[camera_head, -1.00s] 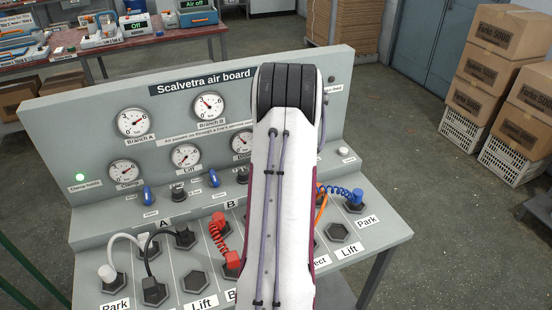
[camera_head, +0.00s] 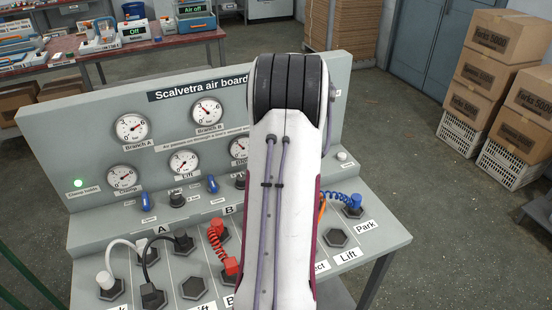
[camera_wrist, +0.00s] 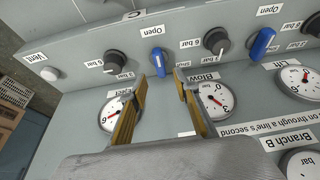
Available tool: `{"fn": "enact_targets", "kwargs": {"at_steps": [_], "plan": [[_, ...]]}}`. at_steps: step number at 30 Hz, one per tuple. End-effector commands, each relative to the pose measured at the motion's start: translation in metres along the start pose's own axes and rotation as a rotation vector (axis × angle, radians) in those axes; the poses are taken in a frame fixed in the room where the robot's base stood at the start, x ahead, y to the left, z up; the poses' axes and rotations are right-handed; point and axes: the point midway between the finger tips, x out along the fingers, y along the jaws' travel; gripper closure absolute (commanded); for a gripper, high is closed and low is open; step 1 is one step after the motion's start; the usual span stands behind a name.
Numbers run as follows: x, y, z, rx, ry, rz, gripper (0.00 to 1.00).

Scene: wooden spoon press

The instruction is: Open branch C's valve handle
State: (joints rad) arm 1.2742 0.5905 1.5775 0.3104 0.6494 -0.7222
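Branch C's blue valve handle (camera_wrist: 158,62) shows in the wrist view, under the upside-down C label, with an Open label above it and a partly hidden label below. My gripper (camera_wrist: 160,78) is open and empty. Its two brown fingers point toward the handle, one tip on each side of its lower end; I cannot tell whether they touch it. In the head view my arm hides this handle and my gripper. Two other blue handles, branch A's (camera_head: 145,200) and branch B's (camera_head: 213,184), show there.
In the wrist view, dark knobs (camera_wrist: 114,62) and (camera_wrist: 215,40) flank the handle. Another blue handle (camera_wrist: 262,42) lies to the right. Gauges (camera_wrist: 213,100) sit near my fingers. In the head view, hoses (camera_head: 225,250) plug into the sloped panel below.

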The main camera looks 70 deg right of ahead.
Motion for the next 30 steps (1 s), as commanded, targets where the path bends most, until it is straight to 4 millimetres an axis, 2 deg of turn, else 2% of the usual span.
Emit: {"fn": "enact_targets", "kwargs": {"at_steps": [6, 12, 30], "plan": [[-0.029, 0.001, 0.000, 0.001, 0.002, 0.001, 0.69], [-0.045, 0.001, 0.000, 0.000, 0.001, 0.001, 0.69], [-0.049, 0.000, 0.001, 0.000, -0.001, 0.000, 0.69]]}}
